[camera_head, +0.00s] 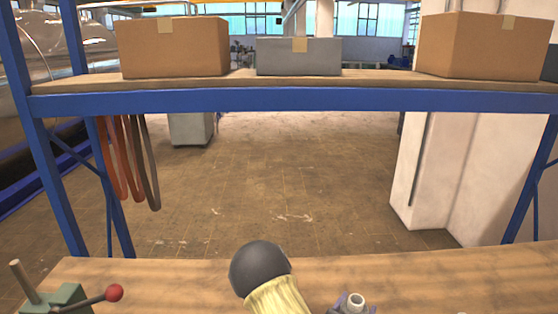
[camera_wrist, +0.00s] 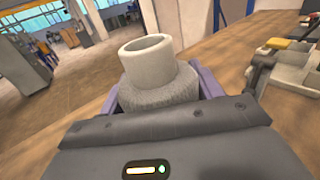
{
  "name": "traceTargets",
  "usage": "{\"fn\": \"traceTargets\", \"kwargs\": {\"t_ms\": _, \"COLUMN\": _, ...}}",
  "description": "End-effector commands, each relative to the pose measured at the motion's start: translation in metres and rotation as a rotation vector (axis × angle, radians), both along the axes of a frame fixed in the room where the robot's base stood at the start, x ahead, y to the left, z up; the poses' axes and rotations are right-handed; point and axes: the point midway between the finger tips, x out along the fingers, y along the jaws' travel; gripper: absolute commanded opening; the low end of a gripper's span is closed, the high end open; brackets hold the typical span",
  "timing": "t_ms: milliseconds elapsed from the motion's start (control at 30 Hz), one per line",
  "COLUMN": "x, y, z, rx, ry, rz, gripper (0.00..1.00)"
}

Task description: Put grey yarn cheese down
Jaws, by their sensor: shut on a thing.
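The grey yarn cheese (camera_wrist: 158,92) has a fuzzy grey winding around a pale, hollow tube that sticks out at one end. It sits between the purple fingers of my gripper (camera_wrist: 160,84), one finger at each side, and the gripper is shut on it. In the head view only the pale tube end of the yarn cheese (camera_head: 356,299) and a bit of my gripper (camera_head: 352,304) show at the bottom edge, over the wooden table. The rest is cut off, so I cannot tell whether the yarn cheese touches the table.
A green device with a red-knobbed lever (camera_head: 75,297) is at the left. A blue-framed shelf (camera_head: 300,100) with boxes stands behind.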

Motion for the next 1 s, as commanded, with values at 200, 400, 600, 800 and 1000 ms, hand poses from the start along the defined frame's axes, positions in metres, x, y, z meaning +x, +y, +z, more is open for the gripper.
{"fn": "traceTargets", "kwargs": {"t_ms": 200, "x": -0.009, "y": 0.04, "z": -0.023, "rx": -0.006, "ry": 0.005, "rz": 0.249, "gripper": 0.39}}
{"fn": "traceTargets", "kwargs": {"t_ms": 400, "x": -0.012, "y": 0.049, "z": -0.028, "rx": -0.001, "ry": -0.001, "rz": 0.304, "gripper": 0.39}}
{"fn": "traceTargets", "kwargs": {"t_ms": 600, "x": -0.012, "y": 0.049, "z": -0.028, "rx": -0.001, "ry": -0.001, "rz": 0.303, "gripper": 0.39}}
{"fn": "traceTargets", "kwargs": {"t_ms": 800, "x": -0.012, "y": 0.05, "z": -0.028, "rx": -0.003, "ry": -0.001, "rz": 0.305, "gripper": 0.39}}
{"fn": "traceTargets", "kwargs": {"t_ms": 1000, "x": -0.012, "y": 0.049, "z": -0.028, "rx": 0.0, "ry": -0.003, "rz": 0.302, "gripper": 0.39}}
